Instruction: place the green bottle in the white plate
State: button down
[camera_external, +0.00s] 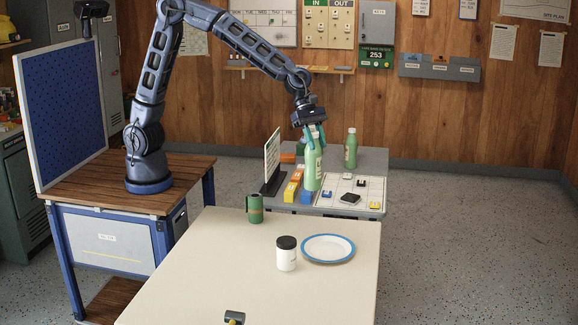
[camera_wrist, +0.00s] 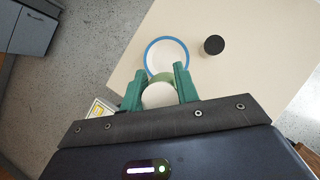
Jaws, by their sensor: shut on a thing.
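A light green bottle (camera_external: 312,170) is held upright by my gripper (camera_external: 314,140), its fingers shut around the bottle's upper part. The bottle appears over or in front of the grey table's near edge; I cannot tell its exact height. In the wrist view the bottle (camera_wrist: 158,94) is seen from above between the green fingers (camera_wrist: 161,78). The white plate (camera_external: 328,248) with a blue rim lies empty on the cream table, nearer the camera than the bottle. It also shows in the wrist view (camera_wrist: 167,52), beyond the fingertips, partly hidden by them and the bottle.
A second green bottle (camera_external: 351,150) stands on the grey table. A white jar with a black lid (camera_external: 286,255) stands just left of the plate, its lid visible in the wrist view (camera_wrist: 214,45). A dark green can (camera_external: 255,209) stands near the cream table's back edge (camera_external: 215,245).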

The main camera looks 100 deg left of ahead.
jog(key=w+d, duration=0.6)
jog(key=w, duration=0.1)
notch_tip(320, 180, down, 20)
jog(key=shift+d, duration=0.2)
jog(key=shift+s+f, duration=0.1)
jog(key=shift+f, duration=0.1)
jog(key=c, duration=1.1)
grip_release()
jog(key=shift+o, duration=0.2)
jog(key=shift+r, duration=0.1)
